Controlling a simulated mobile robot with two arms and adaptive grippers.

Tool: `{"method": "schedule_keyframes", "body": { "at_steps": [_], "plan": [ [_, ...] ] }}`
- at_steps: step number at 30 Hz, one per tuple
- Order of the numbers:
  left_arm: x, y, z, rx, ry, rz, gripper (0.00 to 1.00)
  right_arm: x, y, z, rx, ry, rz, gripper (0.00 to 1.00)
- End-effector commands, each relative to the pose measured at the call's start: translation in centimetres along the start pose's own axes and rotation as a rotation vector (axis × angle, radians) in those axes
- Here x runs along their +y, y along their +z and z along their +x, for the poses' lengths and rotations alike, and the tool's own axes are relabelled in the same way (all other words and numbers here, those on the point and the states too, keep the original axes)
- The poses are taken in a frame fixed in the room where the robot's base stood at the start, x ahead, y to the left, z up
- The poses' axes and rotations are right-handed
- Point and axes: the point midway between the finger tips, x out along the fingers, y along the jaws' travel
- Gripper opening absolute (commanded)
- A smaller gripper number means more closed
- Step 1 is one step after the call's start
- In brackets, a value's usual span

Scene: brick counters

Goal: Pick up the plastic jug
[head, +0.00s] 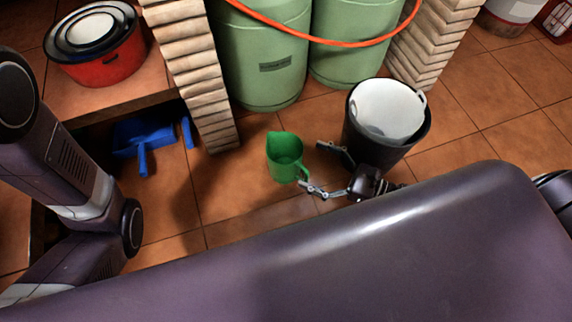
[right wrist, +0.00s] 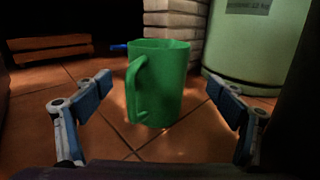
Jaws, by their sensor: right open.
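The green plastic jug (head: 284,158) stands upright on the tiled floor in the head view, its spout toward the gas cylinders and its handle toward my right gripper. My right gripper (head: 315,167) is open, just to the right of the jug, with its fingers pointing toward it. In the right wrist view the jug (right wrist: 158,85) stands ahead, centred between the open fingers of my right gripper (right wrist: 158,95), with its handle on the near left side. I see no contact between fingers and jug. My left gripper is not in view; only part of my left arm shows.
A black bucket with a white bucket (head: 388,108) inside stands close to the right of my right gripper. Green gas cylinders (head: 262,55) and a brick pillar (head: 195,70) stand behind the jug.

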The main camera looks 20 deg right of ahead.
Motion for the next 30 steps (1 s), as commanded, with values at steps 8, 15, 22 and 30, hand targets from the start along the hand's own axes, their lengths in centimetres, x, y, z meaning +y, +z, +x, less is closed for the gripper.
{"method": "schedule_keyframes", "body": {
  "at_steps": [8, 15, 22, 30],
  "plan": [
    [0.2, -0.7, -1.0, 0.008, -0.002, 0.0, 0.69, 0.1, -0.1, 2.5, -0.003, 0.007, -0.019, 0.88],
    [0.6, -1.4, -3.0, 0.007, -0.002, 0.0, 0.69, 0.3, -0.2, 5.9, -0.004, 0.007, -0.018, 0.88],
    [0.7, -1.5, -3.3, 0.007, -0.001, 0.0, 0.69, 0.3, 0.0, 7.5, 0.0, 0.004, -0.015, 0.88],
    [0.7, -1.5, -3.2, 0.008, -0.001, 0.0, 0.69, 0.3, 0.1, 7.5, 0.0, 0.005, -0.014, 0.77]
  ]
}}
